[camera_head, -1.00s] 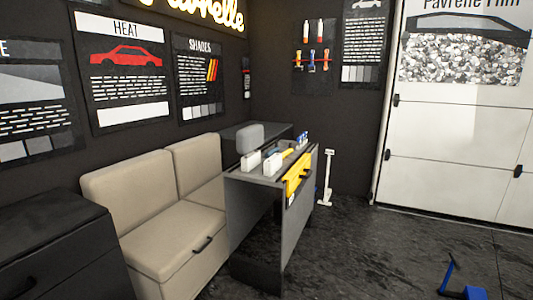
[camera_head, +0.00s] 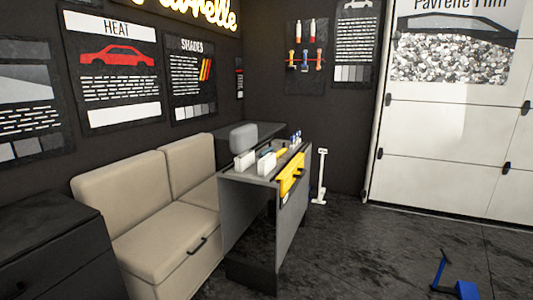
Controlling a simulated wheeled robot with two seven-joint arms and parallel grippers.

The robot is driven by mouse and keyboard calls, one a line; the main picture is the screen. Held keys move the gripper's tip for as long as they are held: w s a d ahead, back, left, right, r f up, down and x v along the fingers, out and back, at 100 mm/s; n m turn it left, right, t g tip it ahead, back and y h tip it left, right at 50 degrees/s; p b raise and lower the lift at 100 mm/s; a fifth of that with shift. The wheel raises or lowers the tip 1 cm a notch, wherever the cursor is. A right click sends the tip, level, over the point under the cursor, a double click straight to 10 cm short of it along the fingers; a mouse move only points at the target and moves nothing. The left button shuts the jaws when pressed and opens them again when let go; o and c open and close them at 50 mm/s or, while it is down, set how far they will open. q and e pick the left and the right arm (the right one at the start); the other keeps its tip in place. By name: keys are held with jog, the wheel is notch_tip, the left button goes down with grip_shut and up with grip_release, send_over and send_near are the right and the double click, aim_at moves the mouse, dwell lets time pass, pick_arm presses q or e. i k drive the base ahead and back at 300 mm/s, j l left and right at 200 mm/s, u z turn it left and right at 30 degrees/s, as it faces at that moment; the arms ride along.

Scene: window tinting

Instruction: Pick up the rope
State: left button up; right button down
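I cannot make out a rope in this view. Neither of my grippers shows in the picture. A grey desk (camera_head: 262,225) stands in the middle with small white boxes (camera_head: 256,160) and a few small bottles on its top. A yellow item (camera_head: 291,175) hangs on the desk's right side; I cannot tell what it is.
A beige two-seat sofa (camera_head: 150,215) and a black cabinet (camera_head: 50,250) stand at the left. A blue object with an upright handle (camera_head: 466,289) is on the floor at lower right. A white stand (camera_head: 321,178) is behind the desk.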

aim_at(284, 149)
jog(key=z, duration=0.4)
jog(key=i+l+z, duration=0.25)
jog(key=i, duration=0.6)
jog(key=i+z, duration=0.25)
jog(key=i, duration=0.6)
jog(key=i+u, duration=0.1)
jog(key=i, duration=0.4)
jog(key=i+l+u, duration=0.1)
jog(key=i, duration=0.35)
jog(key=i+l+u, duration=0.15)
jog(key=i, duration=0.35)
jog(key=i+l+u, duration=0.1)
jog(key=i, duration=0.4)
jog(key=i+l+u, duration=0.1)
jog(key=i+l, duration=0.2)
jog(key=i, duration=0.15)
jog(key=i+l+u, duration=0.1)
jog(key=i+l, duration=0.15)
jog(key=i, duration=0.2)
